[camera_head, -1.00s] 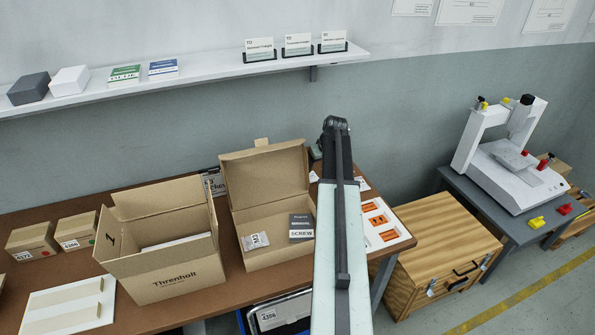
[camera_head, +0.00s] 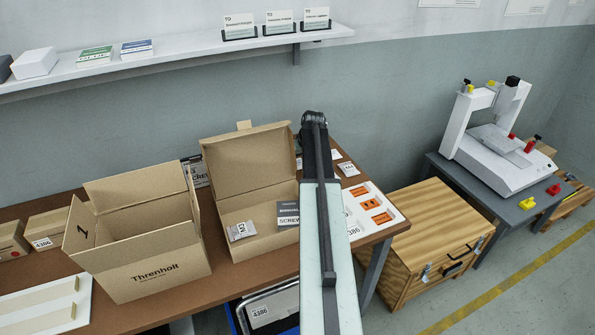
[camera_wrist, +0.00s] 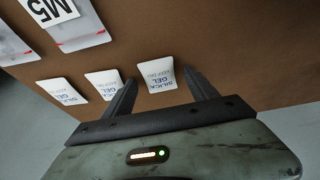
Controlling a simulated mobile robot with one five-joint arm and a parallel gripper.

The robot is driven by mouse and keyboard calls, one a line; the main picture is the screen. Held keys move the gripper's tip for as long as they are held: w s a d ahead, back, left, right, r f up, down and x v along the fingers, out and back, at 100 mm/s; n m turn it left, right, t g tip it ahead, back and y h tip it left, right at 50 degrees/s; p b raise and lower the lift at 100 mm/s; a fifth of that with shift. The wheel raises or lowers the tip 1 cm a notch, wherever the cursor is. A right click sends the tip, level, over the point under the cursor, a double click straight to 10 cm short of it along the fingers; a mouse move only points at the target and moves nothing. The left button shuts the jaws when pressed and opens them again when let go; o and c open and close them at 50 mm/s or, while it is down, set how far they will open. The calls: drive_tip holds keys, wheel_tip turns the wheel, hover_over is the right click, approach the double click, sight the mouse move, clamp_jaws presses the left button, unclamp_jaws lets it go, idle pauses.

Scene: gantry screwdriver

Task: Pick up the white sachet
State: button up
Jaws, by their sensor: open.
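Several white sachets printed "SILICA GEL" lie on the brown table (camera_wrist: 240,45) in the wrist view. One sachet (camera_wrist: 157,78) lies between the fingertips of my gripper (camera_wrist: 161,80), as seen in the picture. A second sachet (camera_wrist: 103,84) is beside the left finger, partly behind it, and a third (camera_wrist: 61,91) lies farther left. My gripper is open and holds nothing. I cannot tell its height above the table. In the head view small white sachets (camera_head: 348,169) show right of my arm; my fingers are hidden there.
Clear bags, one labelled M5 (camera_wrist: 50,10), lie beyond the sachets. In the head view an open box (camera_head: 275,248) holds a bag and a dark booklet, beside a Threnholt box (camera_head: 155,277). A white tray with orange parts (camera_head: 355,228) is at the table's right end.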

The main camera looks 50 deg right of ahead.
sight(300, 163)
drive_tip(key=shift+r, duration=0.1)
drive_tip(key=c, duration=1.4)
wheel_tip(300, 163, up, 10)
drive_tip(key=p, duration=1)
drive_tip(key=shift+r, duration=0.15)
